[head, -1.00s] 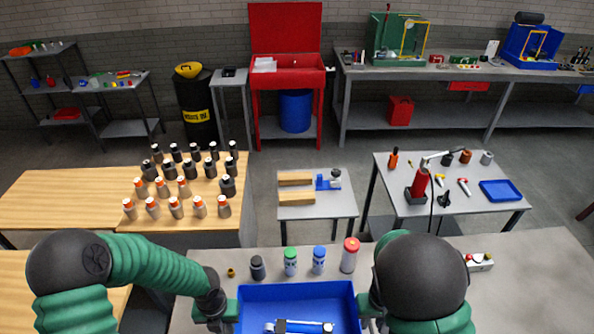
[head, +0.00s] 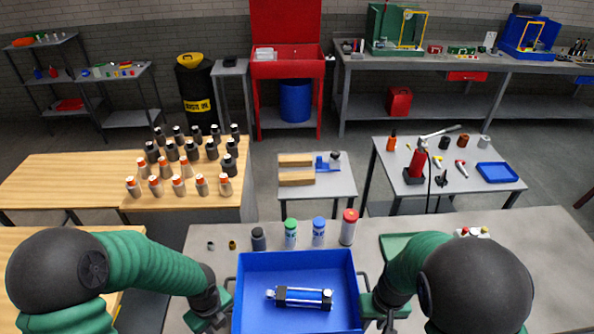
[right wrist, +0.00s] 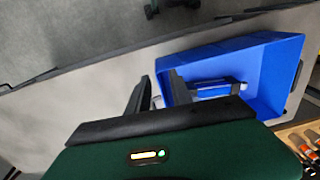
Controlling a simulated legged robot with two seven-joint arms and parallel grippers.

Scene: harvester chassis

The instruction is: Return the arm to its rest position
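A blue tray (head: 297,262) sits on the grey table in front of me, with a silver and black cylinder part (head: 300,298) lying in it. My left gripper (head: 216,308) is beside the tray's left wall; whether its fingers are apart does not show clearly. My right gripper (head: 376,308) is beside the right wall, below the dark side handle (head: 364,281). In the right wrist view, my right gripper's two fingers (right wrist: 158,92) are spread, with one overlapping the near end of the tray (right wrist: 262,75). Contact with the tray cannot be told.
Several bottles (head: 318,232) stand just behind the tray. A wooden table (head: 75,185) with several bottles stands at left. The grey table's right side (head: 540,270) is clear.

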